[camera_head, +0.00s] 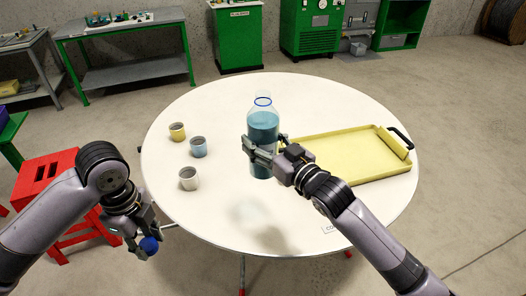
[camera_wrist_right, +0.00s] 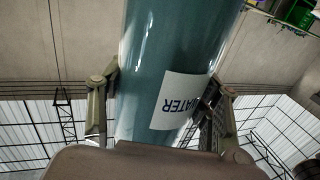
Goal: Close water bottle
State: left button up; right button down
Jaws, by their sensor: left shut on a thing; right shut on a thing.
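The water bottle (camera_head: 263,121) is clear with blue liquid and stands upright over the round table. Its neck is open at the top, with a blue ring around it. My right gripper (camera_head: 262,147) is shut around the bottle's body. The right wrist view shows the bottle (camera_wrist_right: 175,50) between both fingers, with its WATER label upside down. I cannot tell whether its base touches the table. My left gripper (camera_head: 147,241) is shut on a round blue cap (camera_head: 149,245), low at the left, outside the table's edge and well apart from the bottle.
Yellow (camera_head: 177,131), blue (camera_head: 198,147) and white (camera_head: 188,178) cups stand on the left of the white table (camera_head: 215,225). A yellow tray (camera_head: 345,158) with a black handle lies right of the bottle. A red stool (camera_head: 45,172) stands at the left. The table's front is mostly clear.

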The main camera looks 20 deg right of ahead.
jog(key=shift+r, duration=0.4)
